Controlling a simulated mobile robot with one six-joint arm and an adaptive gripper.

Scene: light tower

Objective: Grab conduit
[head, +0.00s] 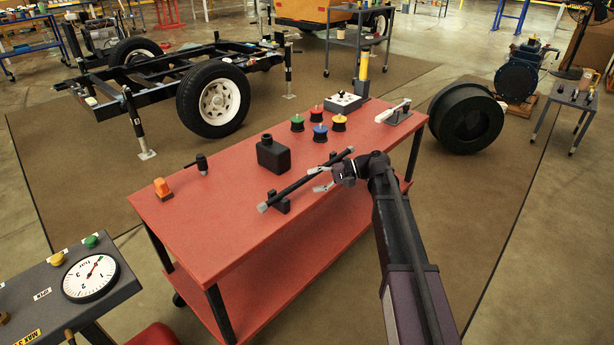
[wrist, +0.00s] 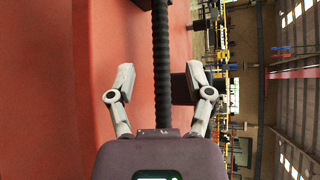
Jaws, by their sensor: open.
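The conduit (head: 297,188), a thin black ribbed rod with grey ends, lies raised on black supports along the red table's near right side. A near support (head: 280,204) shows clearly; the far one is partly hidden by my gripper. My gripper (head: 318,180) is open at the conduit's right half, its pale fingers pointing left. In the wrist view, the conduit (wrist: 160,50) runs upright down the middle, between the two spread fingers. Its lower end there is hidden behind the gripper body. I see no finger closed on it.
On the red table (head: 215,220) stand a black bottle (head: 273,154), several coloured knobs (head: 319,133), a grey control box (head: 343,103), an orange lamp (head: 163,188) and a white-handled device (head: 398,113). A gauge panel (head: 90,278) is at lower left.

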